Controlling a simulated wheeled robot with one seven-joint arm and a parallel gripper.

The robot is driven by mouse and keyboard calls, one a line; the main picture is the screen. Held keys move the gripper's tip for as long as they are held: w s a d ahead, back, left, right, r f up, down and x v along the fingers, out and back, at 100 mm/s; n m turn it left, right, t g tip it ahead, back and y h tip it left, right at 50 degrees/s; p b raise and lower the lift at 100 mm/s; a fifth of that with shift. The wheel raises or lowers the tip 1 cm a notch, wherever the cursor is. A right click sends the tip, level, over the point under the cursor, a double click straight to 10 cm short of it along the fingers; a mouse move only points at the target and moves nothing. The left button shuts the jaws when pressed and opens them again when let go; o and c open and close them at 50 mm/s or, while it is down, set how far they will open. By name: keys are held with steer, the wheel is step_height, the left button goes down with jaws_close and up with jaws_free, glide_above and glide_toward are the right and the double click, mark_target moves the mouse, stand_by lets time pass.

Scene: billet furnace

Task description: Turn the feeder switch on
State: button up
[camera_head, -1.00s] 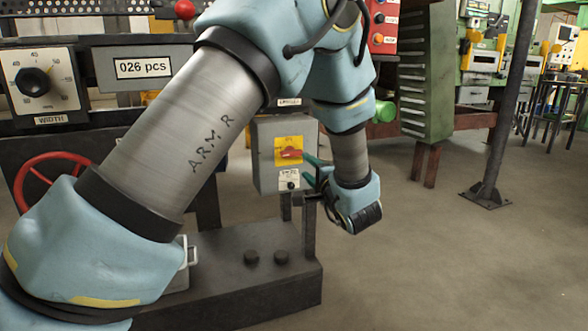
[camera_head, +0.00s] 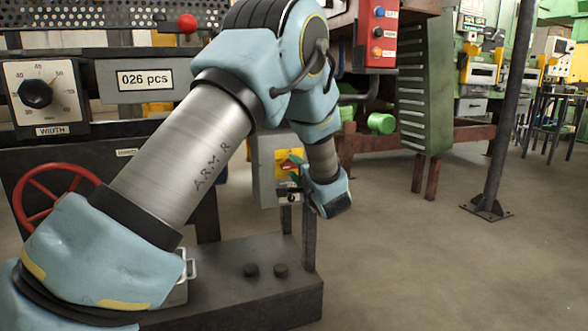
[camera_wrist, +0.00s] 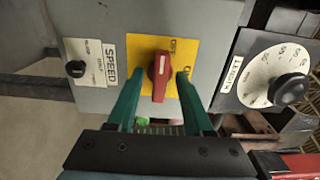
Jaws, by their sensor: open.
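A red rotary switch (camera_wrist: 160,77) sits on a yellow plate (camera_wrist: 152,45) fixed to a grey box (camera_wrist: 110,20). Its handle runs roughly up and down in the wrist view, and an OFF label is near its upper end. In the head view the switch (camera_head: 291,166) is small and partly covered by my wrist. My gripper (camera_wrist: 158,82) is open, with one green finger on each side of the lower part of the handle. I cannot tell whether the fingers touch it. My gripper also shows in the head view (camera_head: 298,180), at the box front.
A SPEED knob (camera_wrist: 75,69) is left of the switch, and a white dial with a black knob (camera_wrist: 288,90) is to the right. A dark base (camera_head: 265,290) with posts lies below the box. Open floor (camera_head: 430,270) is to the right.

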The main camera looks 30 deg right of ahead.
steer(key=shift+c, duration=0.3)
jaws_close()
